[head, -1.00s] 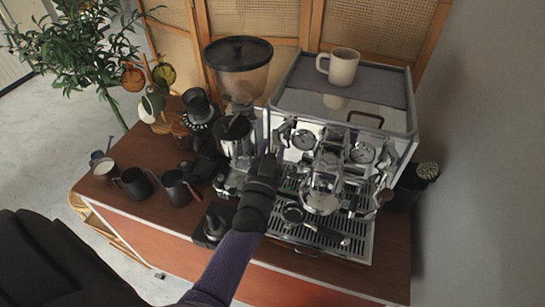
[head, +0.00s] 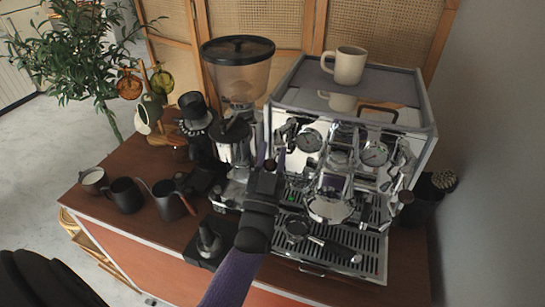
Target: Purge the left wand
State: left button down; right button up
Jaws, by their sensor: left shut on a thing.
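The chrome espresso machine (head: 335,145) stands on the wooden cart. My left gripper (head: 269,158) is at the machine's front left corner, beside the left wand (head: 281,148). Its fingers point up and away from me and are shut on a dark part that looks to be on the left wand. The gripper hides most of the hold, and the wand's tip is hard to make out. A chrome group head (head: 330,207) sits at the middle front above the drip tray (head: 375,243). My right gripper is not in view.
A grinder (head: 237,75) stands left of the machine. A tamper (head: 208,240) is close to my left arm. A portafilter (head: 335,249) lies on the drip tray. A cream mug (head: 346,66) is on top.

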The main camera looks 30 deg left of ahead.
pick_arm(q)
jog(key=shift+c, duration=1.8)
grip_release()
jog(key=b+v, duration=0.2)
jog(key=v, duration=0.8)
